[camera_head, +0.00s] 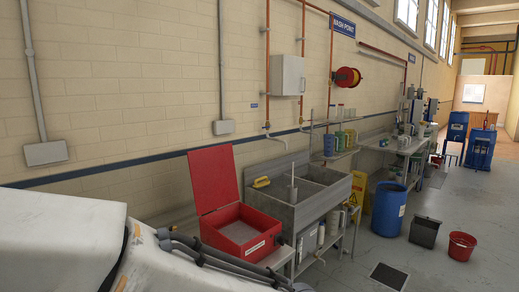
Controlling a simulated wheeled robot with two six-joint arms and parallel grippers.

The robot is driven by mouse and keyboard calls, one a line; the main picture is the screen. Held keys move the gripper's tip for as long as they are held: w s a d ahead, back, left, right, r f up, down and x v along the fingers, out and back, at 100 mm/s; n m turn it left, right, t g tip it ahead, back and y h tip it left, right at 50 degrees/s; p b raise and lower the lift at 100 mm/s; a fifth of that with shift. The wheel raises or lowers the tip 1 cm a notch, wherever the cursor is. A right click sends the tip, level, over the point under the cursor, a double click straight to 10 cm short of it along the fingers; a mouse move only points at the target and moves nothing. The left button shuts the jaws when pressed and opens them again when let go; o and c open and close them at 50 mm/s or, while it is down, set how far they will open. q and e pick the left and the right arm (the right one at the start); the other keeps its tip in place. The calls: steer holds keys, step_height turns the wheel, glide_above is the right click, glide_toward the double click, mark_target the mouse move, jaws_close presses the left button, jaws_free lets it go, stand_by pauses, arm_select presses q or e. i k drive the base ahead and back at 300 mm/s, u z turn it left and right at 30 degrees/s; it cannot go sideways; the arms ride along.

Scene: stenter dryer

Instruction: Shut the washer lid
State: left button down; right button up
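The washer is a red box (266,247) with a white label on its front and a pale grey surface inside. Its red lid (213,177) stands up, tilted a little back at the rear left edge, so the washer is open. A white arm link of mine with dark cables fills the lower left, close in front of the washer. Neither gripper shows in this view.
A grey double sink (313,205) adjoins the washer on the right, with a yellow brush (261,182) on its edge. A blue barrel (389,209), a dark bin (425,232) and a red bucket (462,246) stand further right. The floor on the right is mostly clear.

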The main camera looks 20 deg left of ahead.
mark_target(213, 174)
steer(key=z, duration=0.7)
steer(key=i, duration=2.3)
steer(key=u, duration=0.85)
steer(key=i, duration=0.9)
steer(key=u, duration=0.85)
